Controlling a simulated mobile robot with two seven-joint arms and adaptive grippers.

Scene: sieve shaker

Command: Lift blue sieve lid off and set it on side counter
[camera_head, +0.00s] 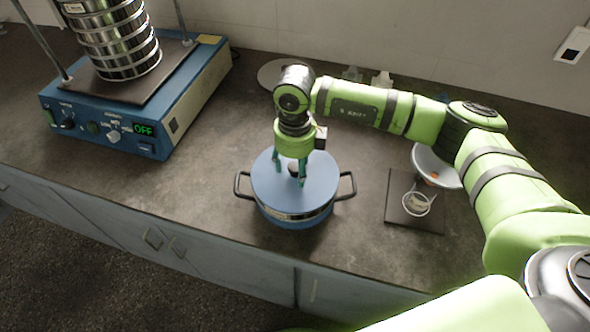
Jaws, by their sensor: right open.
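The blue sieve lid (268,188) is round and flat, with a dark knob (293,170) near its middle. It sits on a round sieve vessel (290,218) that has a dark loop handle on each side. The vessel stands on the dark counter (180,205). My right gripper (291,180) points down over the lid. Its fingers are open, one to each side of the knob. Whether the fingers touch the knob or the lid cannot be told. My left gripper is not in view.
A blue sieve shaker (110,127) with a steel sieve stack (125,45) stands at the left; its display reads OFF. A white bowl (428,165) and a small cup (416,204) on a dark square plate (398,190) are at the right. Counter left of the vessel is clear.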

